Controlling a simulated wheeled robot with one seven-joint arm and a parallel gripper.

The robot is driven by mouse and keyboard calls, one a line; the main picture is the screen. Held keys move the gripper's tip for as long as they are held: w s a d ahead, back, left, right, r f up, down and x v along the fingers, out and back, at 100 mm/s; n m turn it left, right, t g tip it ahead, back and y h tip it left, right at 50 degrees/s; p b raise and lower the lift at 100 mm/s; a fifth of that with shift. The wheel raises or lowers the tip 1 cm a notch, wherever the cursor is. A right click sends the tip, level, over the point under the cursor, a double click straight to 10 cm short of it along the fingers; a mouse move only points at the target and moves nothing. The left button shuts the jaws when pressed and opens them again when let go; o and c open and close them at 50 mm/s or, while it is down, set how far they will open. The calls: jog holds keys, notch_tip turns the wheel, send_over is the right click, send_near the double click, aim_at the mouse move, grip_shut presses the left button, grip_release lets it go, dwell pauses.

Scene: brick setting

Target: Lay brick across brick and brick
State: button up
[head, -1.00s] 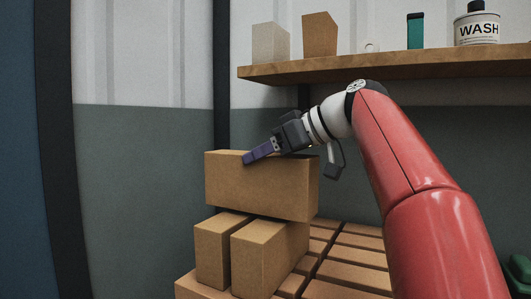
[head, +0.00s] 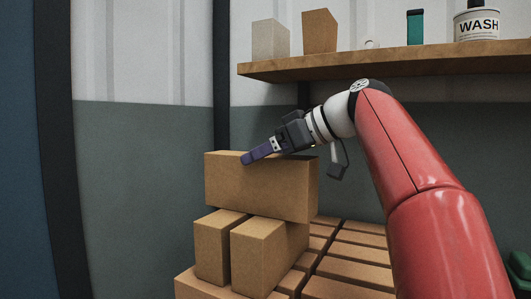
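A long tan brick (head: 255,186) lies level and crosswise above two tan bricks that stand side by side, a left one (head: 211,254) and a right one (head: 250,262), with a narrow gap between them. Its underside is hidden, so I cannot tell whether it rests on both with full contact. My gripper (head: 247,158) is at the top edge of the long brick, coming in from the right. One purple finger shows, lying over that edge. The other finger is not clearly visible, so I cannot tell whether it is open or shut on the brick.
The two lower bricks stand on a layer of more tan bricks (head: 355,270) that spreads to the right. A wooden shelf (head: 390,62) above holds a grey block (head: 270,42), a brown block (head: 319,34), a teal bottle (head: 415,30) and a WASH tin (head: 477,26). Open space lies left of the stack.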

aim_at(299, 157)
jog(key=p+v, duration=0.1)
jog(key=v, duration=0.6)
jog(key=shift+s+r, duration=0.15)
jog(key=shift+r, duration=0.05)
